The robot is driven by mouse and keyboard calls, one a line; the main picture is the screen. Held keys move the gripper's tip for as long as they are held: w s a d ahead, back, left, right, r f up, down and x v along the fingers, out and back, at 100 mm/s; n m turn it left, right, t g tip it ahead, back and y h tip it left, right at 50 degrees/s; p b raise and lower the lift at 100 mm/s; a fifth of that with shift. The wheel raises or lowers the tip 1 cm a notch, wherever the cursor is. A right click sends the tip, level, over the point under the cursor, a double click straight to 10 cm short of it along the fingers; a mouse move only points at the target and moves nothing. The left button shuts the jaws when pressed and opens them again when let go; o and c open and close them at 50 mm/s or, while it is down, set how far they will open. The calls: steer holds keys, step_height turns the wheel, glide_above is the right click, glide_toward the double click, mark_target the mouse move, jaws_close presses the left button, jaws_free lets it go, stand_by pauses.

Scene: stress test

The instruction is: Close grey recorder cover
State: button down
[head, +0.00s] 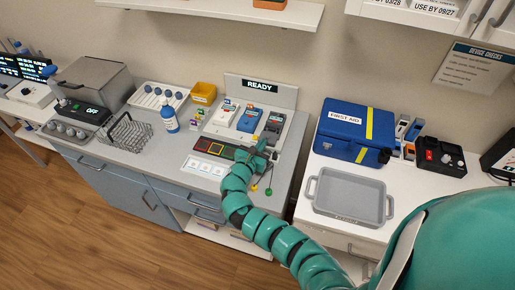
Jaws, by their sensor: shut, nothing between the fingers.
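Three handheld devices lie side by side on a light stand (288,97) below a READY display (262,87). The right one, which looks dark grey, seems to be the grey recorder (273,125). A white device (226,113) and a blue device (250,119) lie to its left. The recorder is too small to tell how its cover stands. My gripper (258,155) is shut and empty. It is just in front of the recorder, over the counter; I cannot tell whether it touches anything. Its fingertips are hard to make out.
A dark panel with coloured squares (217,149) and white cards (204,165) lie left of my gripper. A blue first-aid case (346,137) and grey tray (349,196) occupy the right counter.

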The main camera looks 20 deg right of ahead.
mark_target(268, 132)
steer(key=shift+w+d+f, duration=0.15)
steer(key=shift+w+d, duration=0.3)
steer(key=shift+d, duration=0.05)
steer(key=x, duration=0.1)
steer(key=b+x, duration=0.1)
steer(key=x, duration=0.3)
steer(key=shift+w+a+r, duration=0.2)
steer(key=shift+w+r, duration=0.05)
steer(key=shift+w, duration=0.2)
steer(key=shift+w+r, duration=0.1)
steer(key=shift+r, duration=0.1)
